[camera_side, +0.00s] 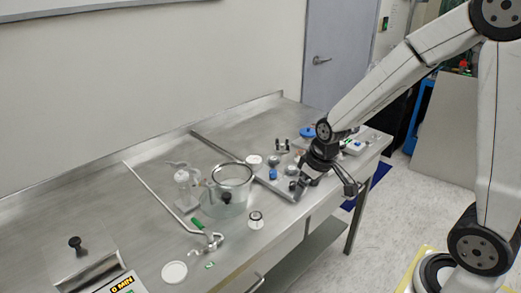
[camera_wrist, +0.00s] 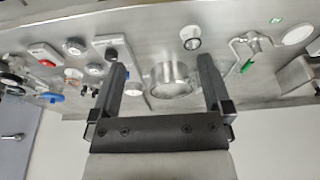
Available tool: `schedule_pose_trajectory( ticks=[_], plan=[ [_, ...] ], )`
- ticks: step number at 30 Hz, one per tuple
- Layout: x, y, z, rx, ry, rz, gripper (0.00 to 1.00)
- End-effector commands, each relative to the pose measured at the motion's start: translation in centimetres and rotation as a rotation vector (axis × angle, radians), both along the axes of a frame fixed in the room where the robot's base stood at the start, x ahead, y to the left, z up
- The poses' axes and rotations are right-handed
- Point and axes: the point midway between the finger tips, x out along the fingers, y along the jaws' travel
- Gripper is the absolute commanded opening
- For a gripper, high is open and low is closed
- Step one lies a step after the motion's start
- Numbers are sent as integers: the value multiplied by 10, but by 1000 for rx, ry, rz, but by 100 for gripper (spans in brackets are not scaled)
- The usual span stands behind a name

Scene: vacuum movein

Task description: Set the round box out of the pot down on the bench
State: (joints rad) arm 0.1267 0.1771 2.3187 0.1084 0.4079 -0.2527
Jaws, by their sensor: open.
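The round box (camera_side: 256,219), small with a white side and dark top, stands upright on the bench (camera_side: 130,195) in front of the pot, apart from it. It also shows in the wrist view (camera_wrist: 190,38). My gripper (camera_side: 324,190) is open and empty, above the bench's front edge, right of the pot and box.
A green-handled clamp (camera_side: 198,223) and a white disc (camera_side: 174,272) lie left of the box. A scale (camera_side: 122,284) is at front left. Several small items crowd the bench's right end.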

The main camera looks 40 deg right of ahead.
Motion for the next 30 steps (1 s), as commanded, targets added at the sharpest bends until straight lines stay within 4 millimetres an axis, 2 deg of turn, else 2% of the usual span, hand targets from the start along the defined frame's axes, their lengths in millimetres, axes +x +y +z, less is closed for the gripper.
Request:
schedule_pose_trajectory(
  ticks=[3, 9, 14, 30],
  plan=[
    [-33, 20, 0, -4, 6, -8, 100],
    [-66, 35, -4, -5, 11, -27, 100],
    [-73, 38, -5, -6, 12, -32, 100],
    [-72, 37, -5, -6, 12, -32, 100]
  ],
)
